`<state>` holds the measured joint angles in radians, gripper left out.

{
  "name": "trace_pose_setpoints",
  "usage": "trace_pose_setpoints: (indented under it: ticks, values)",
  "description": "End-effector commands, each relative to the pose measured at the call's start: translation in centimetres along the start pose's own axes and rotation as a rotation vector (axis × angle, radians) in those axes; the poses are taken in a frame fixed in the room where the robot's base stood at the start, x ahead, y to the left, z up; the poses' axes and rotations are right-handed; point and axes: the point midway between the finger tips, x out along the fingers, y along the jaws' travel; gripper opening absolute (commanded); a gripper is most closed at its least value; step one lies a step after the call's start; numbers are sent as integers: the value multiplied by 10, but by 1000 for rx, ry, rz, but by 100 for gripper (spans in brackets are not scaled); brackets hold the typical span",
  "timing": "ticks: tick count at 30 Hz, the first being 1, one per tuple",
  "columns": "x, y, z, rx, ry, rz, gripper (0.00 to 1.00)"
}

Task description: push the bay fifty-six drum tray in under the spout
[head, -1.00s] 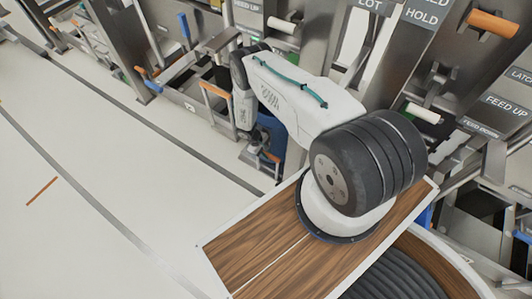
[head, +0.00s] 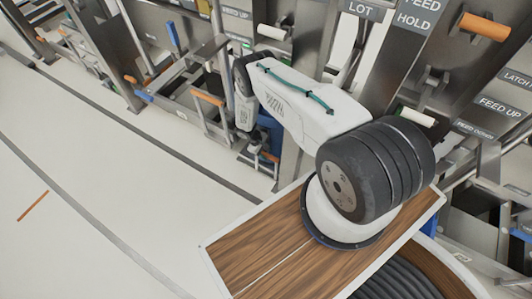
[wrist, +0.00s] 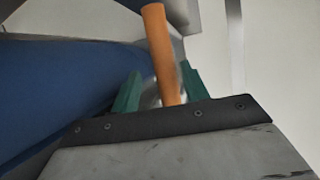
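My gripper (wrist: 160,88) shows in the wrist view as two green fingers standing apart, with an orange handle bar (wrist: 160,50) running between them. The bar is close to the right finger, with a small gap on the left; I cannot tell if it touches. A large blue rounded surface (wrist: 60,90), apparently a drum, fills the left of the wrist view. In the head view a blue drum (head: 270,128) stands low by the machines, partly hidden behind my arm. My gripper (head: 257,150) is down beside it. The tray, the spout and any bay number are not clearly visible.
A row of grey machine frames with levers runs along the back. Signs read FEED UP (head: 502,106), LOT and HOLD. Another orange handle (head: 208,97) is left of my arm. The pale floor (head: 110,190), with dark stripes, is open at left.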

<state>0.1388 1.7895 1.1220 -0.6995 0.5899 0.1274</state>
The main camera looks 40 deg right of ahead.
Motion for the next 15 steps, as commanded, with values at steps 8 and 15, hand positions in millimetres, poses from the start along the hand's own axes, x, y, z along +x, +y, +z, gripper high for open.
trace_pose_setpoints:
  ticks: [8,15]
  values:
    - [-14,0,-2,-2,2,2,45]
    - [-55,1,-1,0,2,1,45]
